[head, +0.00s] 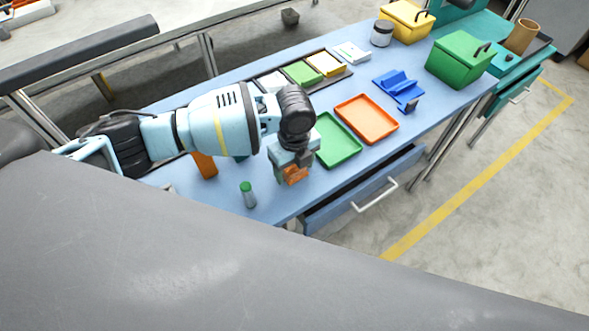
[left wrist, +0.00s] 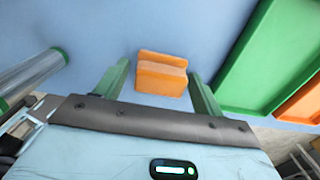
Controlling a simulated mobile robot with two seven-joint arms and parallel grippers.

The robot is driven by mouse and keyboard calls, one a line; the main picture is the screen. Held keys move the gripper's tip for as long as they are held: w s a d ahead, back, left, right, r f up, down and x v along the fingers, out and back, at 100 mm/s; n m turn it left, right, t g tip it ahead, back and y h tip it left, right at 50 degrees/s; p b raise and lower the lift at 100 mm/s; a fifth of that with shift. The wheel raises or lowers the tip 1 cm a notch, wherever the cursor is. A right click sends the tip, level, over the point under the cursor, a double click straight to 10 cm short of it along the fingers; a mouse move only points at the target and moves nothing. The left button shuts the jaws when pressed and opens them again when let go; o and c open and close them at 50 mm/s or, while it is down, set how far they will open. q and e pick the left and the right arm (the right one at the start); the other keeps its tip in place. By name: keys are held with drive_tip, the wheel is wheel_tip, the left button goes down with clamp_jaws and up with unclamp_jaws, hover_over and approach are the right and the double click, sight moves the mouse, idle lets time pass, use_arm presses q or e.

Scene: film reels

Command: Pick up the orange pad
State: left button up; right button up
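The orange pad (head: 294,176) is a small block with a stepped top, near the front edge of the blue table. In the left wrist view the orange pad (left wrist: 162,74) shows between the fingertips of my left gripper (left wrist: 160,69). The two green fingers stand apart, one on each side of the pad, with a narrow gap at each side. In the head view my left gripper (head: 291,170) points down over the pad and partly hides it. My right gripper is in neither view.
A green tray (head: 338,141) lies close to the right of my gripper, with an orange tray (head: 366,118) beyond. A green-capped bottle (head: 248,195) and an orange upright object (head: 205,165) stand to the left. A drawer (head: 363,187) is pulled out below the front edge.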

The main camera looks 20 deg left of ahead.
sight(295, 166)
use_arm(q)
drive_tip(key=c, duration=0.8)
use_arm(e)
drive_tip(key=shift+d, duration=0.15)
use_arm(q)
drive_tip(key=shift+r, duration=0.15)
drive_tip(key=shift+r, duration=0.2)
wheel_tip(295, 166, up, 3)
drive_tip(key=shift+r, duration=0.1)
drive_tip(key=shift+s+d+r+p, duration=0.2)
drive_tip(key=shift+s+d, duration=1.2)
drive_tip(key=shift+s, duration=0.9)
drive_tip(key=shift+s+d+r+p, duration=0.15)
drive_tip(key=shift+s+d, duration=1.25)
drive_tip(key=shift+s, duration=0.85)
drive_tip(key=shift+s+d+r+p, duration=0.1)
drive_tip(key=shift+s+d+r, duration=0.1)
drive_tip(key=shift+s+d, duration=1.65)
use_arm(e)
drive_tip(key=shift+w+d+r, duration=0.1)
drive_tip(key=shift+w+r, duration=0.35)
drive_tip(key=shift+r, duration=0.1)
use_arm(q)
drive_tip(key=shift+s+a, duration=0.45)
